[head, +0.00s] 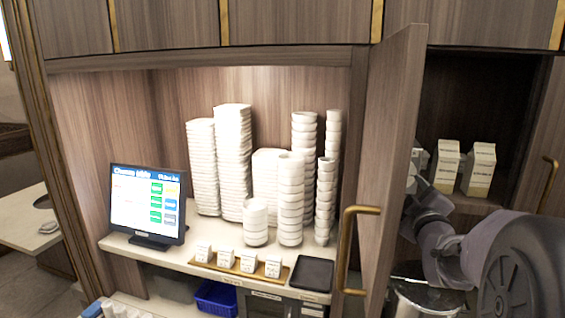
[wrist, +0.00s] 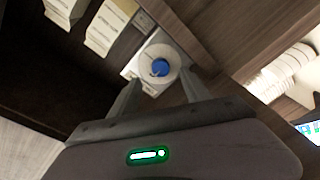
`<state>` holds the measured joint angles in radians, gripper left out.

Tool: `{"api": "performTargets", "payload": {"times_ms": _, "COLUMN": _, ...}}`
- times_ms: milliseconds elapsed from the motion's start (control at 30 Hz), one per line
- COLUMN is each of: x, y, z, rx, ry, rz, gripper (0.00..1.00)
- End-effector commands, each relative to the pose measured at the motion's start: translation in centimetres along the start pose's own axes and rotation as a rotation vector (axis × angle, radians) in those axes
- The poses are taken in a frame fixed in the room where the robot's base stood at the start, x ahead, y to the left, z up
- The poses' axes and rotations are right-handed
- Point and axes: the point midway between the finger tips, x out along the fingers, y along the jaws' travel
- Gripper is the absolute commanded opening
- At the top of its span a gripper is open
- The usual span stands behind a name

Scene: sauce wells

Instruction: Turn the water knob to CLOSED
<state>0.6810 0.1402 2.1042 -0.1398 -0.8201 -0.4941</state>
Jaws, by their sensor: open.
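The water knob (wrist: 160,67) is a small blue cap on a round white fitting (wrist: 152,52), seen in the wrist view beyond my fingertips. My gripper (wrist: 162,78) is open, with one finger to each side below the knob in the picture. I see no contact between the fingers and the knob, and the gap in depth is hard to judge. I cannot read any mark showing the knob's setting. In the head view my arm reaches into the right cabinet, and the open door hides part of the area around my gripper.
The open cabinet door (head: 392,150) with a brass handle stands close left of my arm. White cartons (head: 479,169) stand on the cabinet shelf near the knob. A metal bin (head: 425,300) is below. Left are stacked white bowls (head: 290,200) and a screen (head: 146,205).

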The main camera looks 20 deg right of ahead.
Motion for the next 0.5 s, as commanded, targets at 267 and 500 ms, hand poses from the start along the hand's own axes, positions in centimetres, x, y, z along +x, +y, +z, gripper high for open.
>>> {"api": "performTargets", "payload": {"times_ms": 267, "x": 6.3, "y": 0.3, "z": -0.2, "rx": 0.0, "ry": 0.0, "rz": 0.0, "gripper": 0.55}}
{"api": "performTargets", "payload": {"times_ms": 500, "x": 7.6, "y": 0.1, "z": -0.1, "rx": 0.001, "ry": -0.001, "rz": 0.0, "gripper": 0.55}}
